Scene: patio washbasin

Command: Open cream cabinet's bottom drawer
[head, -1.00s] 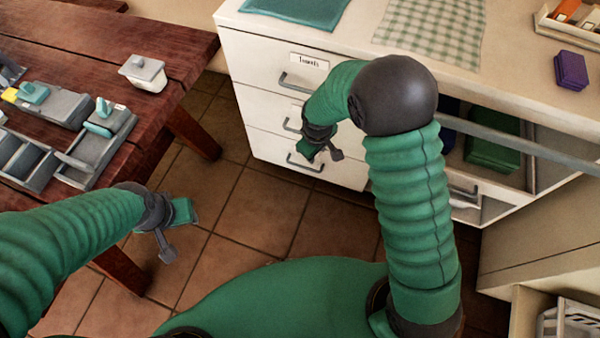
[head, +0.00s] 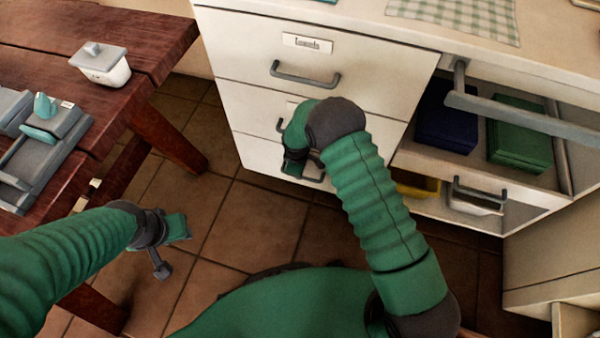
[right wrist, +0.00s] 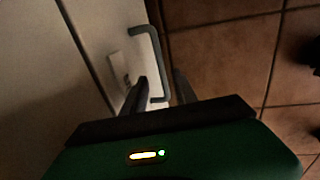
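The cream cabinet (head: 232,92) stands ahead with a stack of three drawers, all looking shut. The bottom drawer (head: 250,151) is lowest, just above the floor; its grey bar handle (head: 318,181) is partly hidden by my right gripper (head: 295,168). In the right wrist view the handle (right wrist: 157,55) runs down between the two dark fingers of my right gripper (right wrist: 162,90). The fingers are apart, one on each side of the bar's near end; contact is not clear. My left gripper (head: 170,248) hangs empty over the floor, away from the cabinet; its finger gap is unclear.
A dark red wooden table (head: 140,62) with a lidded white container (head: 100,65) and grey trays stands at left. The cabinet's right side has an open compartment with a blue stack (head: 447,122), a green stack (head: 520,135) and a protruding grey bar (head: 530,120). Tiled floor lies clear before the drawers.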

